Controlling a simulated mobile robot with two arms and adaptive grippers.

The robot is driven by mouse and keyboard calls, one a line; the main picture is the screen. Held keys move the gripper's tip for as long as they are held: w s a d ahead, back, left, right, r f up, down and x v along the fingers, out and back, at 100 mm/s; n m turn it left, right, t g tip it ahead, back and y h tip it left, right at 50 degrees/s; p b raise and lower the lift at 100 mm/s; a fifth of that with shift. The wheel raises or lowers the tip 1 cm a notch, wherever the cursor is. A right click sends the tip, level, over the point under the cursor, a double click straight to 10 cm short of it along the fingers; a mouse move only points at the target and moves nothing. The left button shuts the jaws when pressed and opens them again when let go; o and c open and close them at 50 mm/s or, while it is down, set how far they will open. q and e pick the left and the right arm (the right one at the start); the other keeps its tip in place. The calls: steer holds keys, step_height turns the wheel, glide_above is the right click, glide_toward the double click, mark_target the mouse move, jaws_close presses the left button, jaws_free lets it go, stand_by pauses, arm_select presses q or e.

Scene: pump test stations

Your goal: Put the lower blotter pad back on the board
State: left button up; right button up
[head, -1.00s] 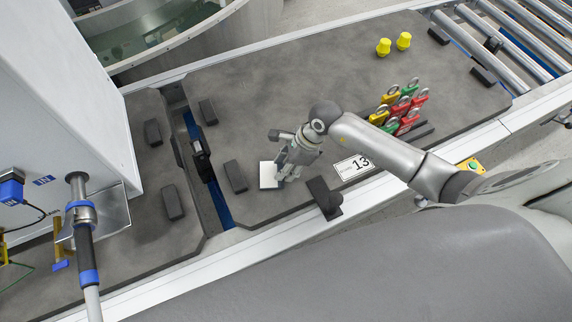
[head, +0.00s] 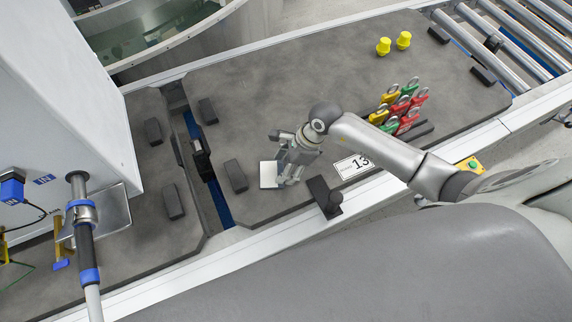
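A small white square pad (head: 268,174), which looks like the blotter pad, is at the lower left part of the large dark grey board (head: 300,90). I cannot tell whether it lies flat on the board or is held just above it. My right gripper (head: 288,172) is directly beside the pad's right edge, pointing down. Its fingers overlap the pad's edge in the head view, and their gap and any grip on the pad are unclear. My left gripper is not in view.
Coloured tags (head: 400,105) stand in a rack to the right, with two yellow pieces (head: 393,44) behind. Rollers (head: 515,40) are at far right. The board's middle is clear.

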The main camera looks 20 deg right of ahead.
steer(key=v, duration=1.2)
